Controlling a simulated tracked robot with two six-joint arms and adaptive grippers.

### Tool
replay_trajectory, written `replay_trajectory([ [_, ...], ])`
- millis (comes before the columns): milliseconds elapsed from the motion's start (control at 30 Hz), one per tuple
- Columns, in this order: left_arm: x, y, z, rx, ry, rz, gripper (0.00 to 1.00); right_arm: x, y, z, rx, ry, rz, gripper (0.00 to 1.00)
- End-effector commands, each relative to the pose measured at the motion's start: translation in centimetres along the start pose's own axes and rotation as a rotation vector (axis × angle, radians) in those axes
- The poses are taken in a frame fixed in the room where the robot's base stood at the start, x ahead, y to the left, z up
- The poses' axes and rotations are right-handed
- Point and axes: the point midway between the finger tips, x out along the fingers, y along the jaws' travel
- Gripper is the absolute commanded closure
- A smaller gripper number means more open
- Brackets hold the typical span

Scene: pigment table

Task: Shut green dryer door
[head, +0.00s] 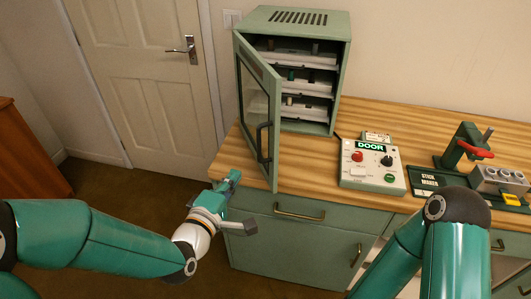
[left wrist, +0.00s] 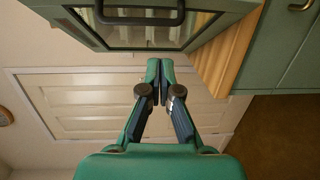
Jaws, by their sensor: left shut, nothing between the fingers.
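The green dryer (head: 291,68) stands on the wooden counter with trays on its inner shelves. Its glazed door (head: 257,108) is hinged on the left and stands open toward me, jutting past the counter's front edge. The black door handle (head: 263,142) is on the door's outer face; it also shows at the top of the left wrist view (left wrist: 140,16). My left gripper (head: 236,178) is shut and empty, in front of the counter, left of and below the door's free edge. In the left wrist view its fingertips (left wrist: 160,64) meet just below the door. My right gripper is out of view.
A control box (head: 373,178) with a lit "DOOR" display stands right of the dryer on the counter (head: 330,160). A stick-maker press (head: 466,150) stands farther right. Green cabinets (head: 290,246) are below. A white room door (head: 145,80) is at left; floor before it is clear.

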Motion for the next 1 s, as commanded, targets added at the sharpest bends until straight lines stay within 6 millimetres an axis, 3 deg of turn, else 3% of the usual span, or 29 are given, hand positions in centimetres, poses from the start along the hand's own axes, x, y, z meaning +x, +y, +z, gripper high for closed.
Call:
replay_trajectory([
  [33,-0.1,1.7,1.4,0.014,-0.028,0.049,1.00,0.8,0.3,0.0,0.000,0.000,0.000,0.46],
  [133,-0.4,3.6,3.2,0.026,-0.060,0.091,1.00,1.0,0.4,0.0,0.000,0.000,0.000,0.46],
  [367,1.4,4.1,4.0,0.029,-0.073,0.090,1.00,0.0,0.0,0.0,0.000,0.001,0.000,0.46],
  [800,8.3,4.6,4.4,0.029,-0.072,0.088,1.00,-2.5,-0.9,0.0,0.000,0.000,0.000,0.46],
  [1000,9.5,4.5,4.5,0.029,-0.073,0.089,1.00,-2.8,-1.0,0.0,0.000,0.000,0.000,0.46],
])
